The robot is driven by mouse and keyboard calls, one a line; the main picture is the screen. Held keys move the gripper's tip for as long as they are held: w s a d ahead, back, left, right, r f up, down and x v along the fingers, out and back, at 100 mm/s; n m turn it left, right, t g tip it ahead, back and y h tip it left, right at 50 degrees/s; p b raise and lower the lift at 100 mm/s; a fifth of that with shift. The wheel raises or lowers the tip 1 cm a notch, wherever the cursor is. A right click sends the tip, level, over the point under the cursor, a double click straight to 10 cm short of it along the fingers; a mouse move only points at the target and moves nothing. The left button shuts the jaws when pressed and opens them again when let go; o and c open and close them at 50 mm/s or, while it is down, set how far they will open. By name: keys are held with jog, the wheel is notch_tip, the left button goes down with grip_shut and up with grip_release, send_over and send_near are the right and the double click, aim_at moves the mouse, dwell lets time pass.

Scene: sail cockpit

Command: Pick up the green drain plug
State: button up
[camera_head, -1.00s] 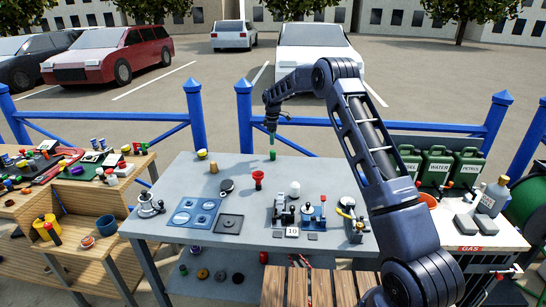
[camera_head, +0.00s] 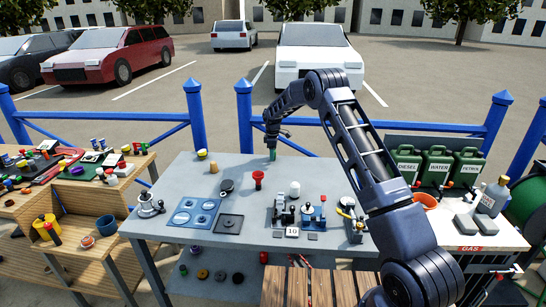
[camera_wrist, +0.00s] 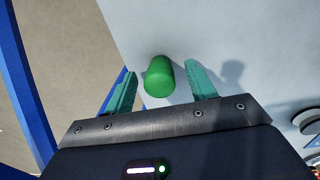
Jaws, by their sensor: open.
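The green drain plug (camera_wrist: 159,77) is a small rounded cylinder on the grey tabletop, seen from above in the wrist view. My gripper (camera_wrist: 161,69) is open, with one teal finger on each side of the plug. A gap shows between the plug and each finger, wider on the right. In the head view my gripper (camera_head: 272,153) is low over the far edge of the grey table (camera_head: 225,170). There the fingers hide most or all of the plug.
A brown cylinder (camera_head: 214,167), a red funnel-like piece (camera_head: 258,180) and a yellow-topped piece (camera_head: 202,154) stand nearby. Blue panels and metal fittings lie nearer the front. A blue railing (camera_head: 310,121) runs behind the table. The tabletop around the plug is clear.

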jog(key=c, duration=1.1)
jog(key=shift+o, duration=0.2)
